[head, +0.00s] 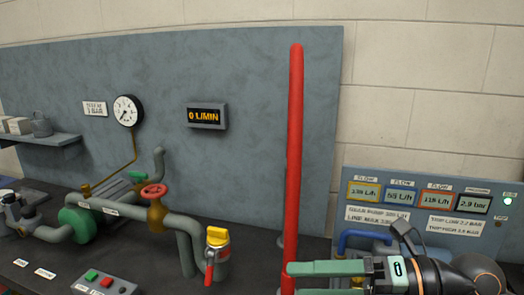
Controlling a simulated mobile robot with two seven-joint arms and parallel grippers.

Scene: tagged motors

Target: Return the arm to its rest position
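My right gripper (291,281) is at the bottom right, reaching in from the right edge. It has teal fingers, which look apart, with a gap between them. Its fingertips overlap the lower part of a tall red pole (295,150) in the picture. I cannot tell whether they touch it, and the lower finger is partly cut off by the frame. My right arm (465,272) is dark, with an orange ring, in front of the flow panel. My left gripper is not in view.
A blue-grey panel (475,232) with several small displays stands behind my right arm. Grey pipework (185,225) with a red handwheel (154,191) and a yellow-capped valve (217,238) fills the left bench. A button box (105,283) lies in front. A shelf (45,141) juts out at left.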

